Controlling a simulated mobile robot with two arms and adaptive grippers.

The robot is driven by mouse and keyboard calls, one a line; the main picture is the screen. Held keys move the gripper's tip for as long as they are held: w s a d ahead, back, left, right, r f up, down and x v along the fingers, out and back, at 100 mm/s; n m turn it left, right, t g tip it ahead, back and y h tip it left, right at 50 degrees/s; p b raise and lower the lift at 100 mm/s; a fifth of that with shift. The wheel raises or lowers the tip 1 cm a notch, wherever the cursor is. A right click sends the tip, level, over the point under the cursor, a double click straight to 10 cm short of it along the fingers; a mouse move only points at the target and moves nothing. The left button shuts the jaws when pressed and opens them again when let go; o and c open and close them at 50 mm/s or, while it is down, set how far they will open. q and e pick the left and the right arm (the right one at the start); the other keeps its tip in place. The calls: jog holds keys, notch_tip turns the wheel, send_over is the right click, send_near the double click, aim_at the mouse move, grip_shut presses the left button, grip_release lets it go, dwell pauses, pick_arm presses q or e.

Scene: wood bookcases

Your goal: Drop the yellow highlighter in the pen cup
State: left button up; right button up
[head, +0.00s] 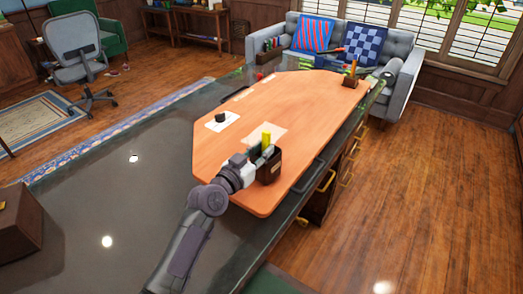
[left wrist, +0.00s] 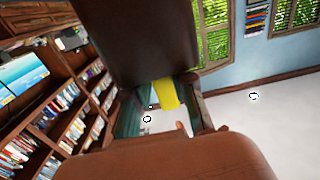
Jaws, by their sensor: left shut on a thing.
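The yellow highlighter (head: 266,139) stands upright at the fingertips of my left gripper (head: 259,155) in the head view. My left gripper is shut on it. The dark brown pen cup (head: 270,169) stands on the orange-brown desk top, directly below the highlighter in the picture. The highlighter's lower end is hidden by the gripper and cup, so I cannot tell whether it is inside the rim. In the left wrist view, part of the yellow highlighter (left wrist: 165,95) shows between large brown surfaces. My right gripper is not in view.
A pale sheet (head: 262,133) lies behind the cup, and a small black object (head: 220,117) sits on a white sheet. A dark box (head: 20,222) stands at the left. Another holder with pens (head: 351,78) is at the desk's far end.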

pick_arm(q)
jog(key=shift+f, duration=0.45)
